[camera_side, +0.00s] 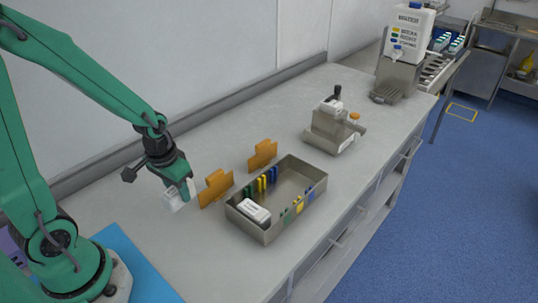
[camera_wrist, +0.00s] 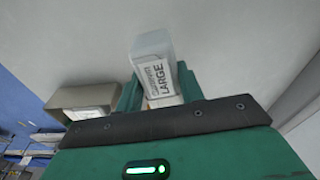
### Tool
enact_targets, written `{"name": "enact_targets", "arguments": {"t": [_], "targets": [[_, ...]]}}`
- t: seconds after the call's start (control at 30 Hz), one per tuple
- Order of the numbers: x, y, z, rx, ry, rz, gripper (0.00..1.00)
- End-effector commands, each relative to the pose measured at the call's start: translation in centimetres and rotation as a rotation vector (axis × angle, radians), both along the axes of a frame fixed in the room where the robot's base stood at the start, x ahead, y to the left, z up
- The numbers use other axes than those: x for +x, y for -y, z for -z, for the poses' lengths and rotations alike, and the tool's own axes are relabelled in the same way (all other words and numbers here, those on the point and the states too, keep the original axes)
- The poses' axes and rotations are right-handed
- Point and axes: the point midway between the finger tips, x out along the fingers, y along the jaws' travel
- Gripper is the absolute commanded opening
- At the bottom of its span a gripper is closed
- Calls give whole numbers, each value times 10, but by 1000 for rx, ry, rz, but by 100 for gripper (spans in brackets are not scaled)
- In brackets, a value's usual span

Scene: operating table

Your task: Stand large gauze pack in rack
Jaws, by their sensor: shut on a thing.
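My gripper (camera_side: 183,188) is shut on the large gauze pack (camera_side: 173,200), a white block held above the bench to the left of the orange pieces. In the wrist view the pack (camera_wrist: 153,62) shows the word LARGE on its label and sits between my green fingers (camera_wrist: 157,92). A metal tray-like rack (camera_side: 318,186) with green, yellow and blue dividers along its two long sides stands on the bench, to the right of my gripper. Another white pack (camera_side: 254,211) lies in its near left end.
Two orange upright pieces (camera_side: 216,188) (camera_side: 262,155) stand between my gripper and the rack and behind it. A metal device (camera_side: 333,130) and a white dispenser (camera_side: 408,32) stand farther back. A blue mat (camera_side: 135,262) lies by my base. The bench right of the rack is clear.

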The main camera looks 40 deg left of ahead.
Motion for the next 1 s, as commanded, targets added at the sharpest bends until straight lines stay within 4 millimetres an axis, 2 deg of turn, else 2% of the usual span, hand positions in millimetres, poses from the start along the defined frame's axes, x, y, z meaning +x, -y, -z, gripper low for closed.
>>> {"name": "enact_targets", "arguments": {"t": [0.1,0.43,0.8,1.0], "targets": [[0,0,8,0,-1,0,3],[0,0,13,0,-2,1,3],[0,0,41,0,-2,1,3],[0,0,45,0,1,1,3]]}}
